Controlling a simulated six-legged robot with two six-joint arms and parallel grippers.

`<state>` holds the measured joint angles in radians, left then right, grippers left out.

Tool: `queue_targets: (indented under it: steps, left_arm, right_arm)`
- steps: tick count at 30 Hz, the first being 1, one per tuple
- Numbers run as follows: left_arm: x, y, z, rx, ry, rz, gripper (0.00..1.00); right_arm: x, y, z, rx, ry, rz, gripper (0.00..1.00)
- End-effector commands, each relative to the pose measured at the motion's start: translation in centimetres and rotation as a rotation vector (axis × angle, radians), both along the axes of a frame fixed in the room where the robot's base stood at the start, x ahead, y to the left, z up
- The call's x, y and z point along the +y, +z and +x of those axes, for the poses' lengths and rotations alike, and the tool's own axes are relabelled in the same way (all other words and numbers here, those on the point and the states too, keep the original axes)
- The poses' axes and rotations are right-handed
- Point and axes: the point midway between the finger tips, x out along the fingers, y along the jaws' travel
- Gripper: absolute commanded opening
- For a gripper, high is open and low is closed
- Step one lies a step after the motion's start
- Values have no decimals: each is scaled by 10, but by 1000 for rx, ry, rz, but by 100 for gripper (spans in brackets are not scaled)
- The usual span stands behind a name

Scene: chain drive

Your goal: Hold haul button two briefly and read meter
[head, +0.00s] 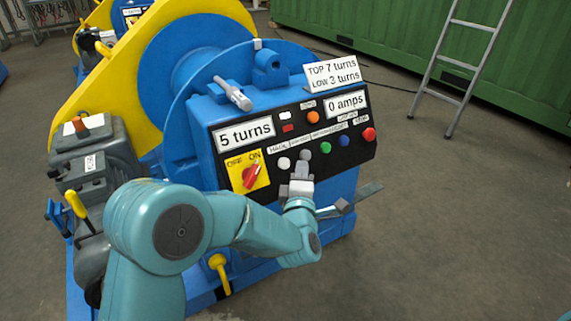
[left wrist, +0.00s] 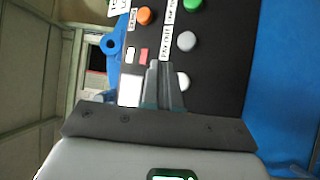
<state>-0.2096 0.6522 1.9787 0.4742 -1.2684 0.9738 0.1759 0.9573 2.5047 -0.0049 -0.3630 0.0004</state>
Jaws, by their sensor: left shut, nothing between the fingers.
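The blue winch has a black control panel (head: 220,143). Its lower row has a white button (head: 284,163), a grey button (head: 305,154), a green button (head: 325,148), a blue button and a red button. The small "HAUL" label is above the white end. The amp meter (head: 346,104) reads 0 amps; the turns display (head: 245,134) reads 5 turns. My left gripper (head: 302,166) is shut and empty, its tips just below the grey button in the head view. The left wrist view shows the tips near the grey button (left wrist: 186,41) and white button (left wrist: 183,81); contact cannot be told. My right gripper is not in view.
The red rotary switch (head: 250,176) points toward ON. A sign (head: 332,72) on top reads TOP 7 turns, LOW 3 turns. An orange button (head: 313,117) sits above the row. A ladder (head: 465,65) leans on a green container (head: 400,30). The floor to the right is clear.

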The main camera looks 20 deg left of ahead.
Motion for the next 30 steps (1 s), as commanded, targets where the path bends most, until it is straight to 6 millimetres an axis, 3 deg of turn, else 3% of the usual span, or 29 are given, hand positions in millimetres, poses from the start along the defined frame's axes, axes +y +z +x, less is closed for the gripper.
queue_targets:
  steps: [4,6,12,30]
  left_arm:
    - [16,-11,11,1,2,1,0]
    - [22,-18,16,-1,2,-1,0]
    - [31,-22,24,-1,1,-1,0]
    - [33,-21,26,0,0,0,0]
  right_arm:
    - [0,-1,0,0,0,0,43]
    - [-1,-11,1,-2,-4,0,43]
    - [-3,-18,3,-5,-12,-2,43]
    - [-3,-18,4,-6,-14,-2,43]
